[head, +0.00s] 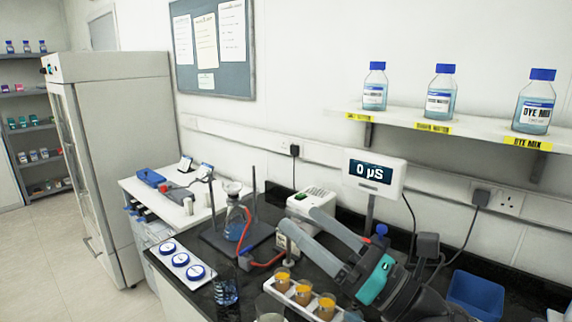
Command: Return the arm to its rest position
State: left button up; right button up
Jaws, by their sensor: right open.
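My right gripper (299,221) reaches in from the lower right over the black bench. Its two long grey fingers point up and left and stand apart, with nothing seen between them. A teal band (374,281) marks its wrist. The fingers overlap the space in front of a small white device (311,202); I cannot tell how far apart they are in depth. My left gripper is not in view.
A rack of orange-filled vials (303,294) stands just below my right gripper. Left of it are a flask on a stand (236,222) and red tubing.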

jog(key=w+d+f+m+t+h, duration=0.1)
jog(key=d+f+m+t+h, duration=0.2)
jog(key=d+m+h, duration=0.55)
jog(key=w+d+f+m+t+h, duration=0.1)
jog(key=f+m+t+h, duration=0.3)
jog(key=m, duration=1)
jog(key=s+d+f+m+g+h, duration=0.2)
jog(key=f+m+g+h, duration=0.1)
jog(key=f+m, duration=0.25)
jog(key=s+d+f+m+g+h, duration=0.3)
jog(key=f+m, duration=0.1)
jog(key=f, duration=0.2)
jog(key=s+a+f+m+g+y, duration=0.1)
jog(key=s+f+m+g, duration=0.5)
jog(key=s, duration=0.4)
jog(key=s+a+f+m+g, duration=0.1)
jog(key=s+f+m+g, duration=0.3)
jog(key=s+f, duration=0.5)
notch_tip(320, 180, down, 26)
jog(key=s+n+g+b, duration=0.1)
jog(key=s+g+b, duration=0.15)
jog(key=b, duration=0.25)
jog(key=s+d+f+g+b, duration=0.1)
jog(key=s+f+b, duration=0.4)
jog(key=s+f, duration=1.1)
notch_tip(320, 180, down, 3)
jog(key=shift+d+f, duration=0.1)
jog(key=shift+d, duration=0.6)
